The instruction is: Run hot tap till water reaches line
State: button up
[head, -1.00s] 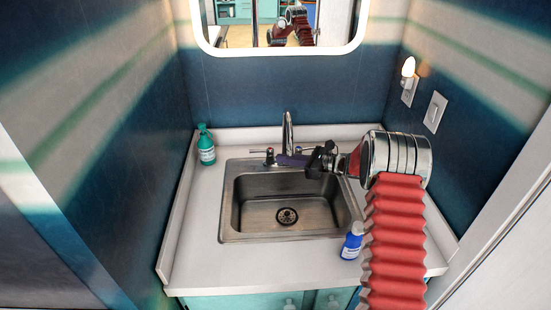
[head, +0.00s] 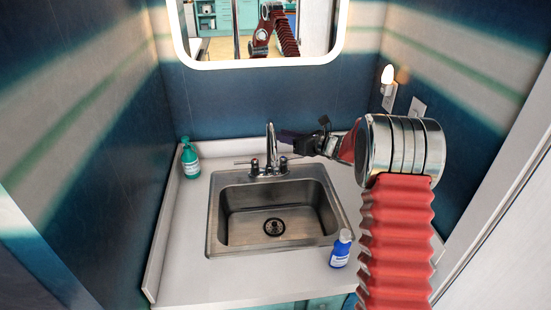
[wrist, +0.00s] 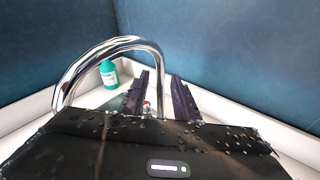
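The steel sink (head: 212,215) is set in the counter, and its dark drain shows at the bottom. I see no water stream and no fill line. The chrome spout (head: 271,142) stands behind the basin and arches across the wrist view (wrist: 72,75). The left tap handle (head: 254,166) and right tap handle (head: 283,165) flank it. My gripper (head: 287,137) is above and behind the right handle, close to the spout. Its fingers (wrist: 159,90) are apart and empty in the wrist view.
A green bottle (head: 190,160) stands at the counter's back left corner. A blue bottle (head: 341,249) stands at the sink's front right. Walls close in on both sides, with a mirror (head: 262,64) behind. The left counter strip is clear.

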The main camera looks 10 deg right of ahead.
jog(key=s+d+r+m+t+h, duration=0.1)
jog(key=s+d+r+m+h, duration=0.15)
jog(key=r+m, duration=0.3)
jog(key=s+d+r+m+t+h, duration=0.1)
jog(key=r+m+h, duration=0.35)
jog(key=r, duration=0.25)
jog(key=s+r+m+g+h, duration=0.2)
jog(key=s+r+m+h, duration=0.2)
jog(key=s+m, duration=0.75)
jog(key=s+a+f+m+g, duration=0.2)
jog(key=s+m, duration=0.4)
jog(key=s, duration=0.5)
jog(key=s+a+f+m+g+y, duration=0.1)
jog(key=s+a+f+m+g, duration=0.2)
jog(key=s+m, duration=0.4)
jog(key=s+a+f+m+g+y, duration=0.1)
jog(key=s+a+f+m, duration=0.4)
jog(key=s, duration=1.2)
jog(key=shift+s+a+m+g, duration=0.25)
jog(key=shift+a+m+g, duration=0.1)
jog(key=shift+m+g, duration=0.4)
jog(key=shift+f, duration=0.1)
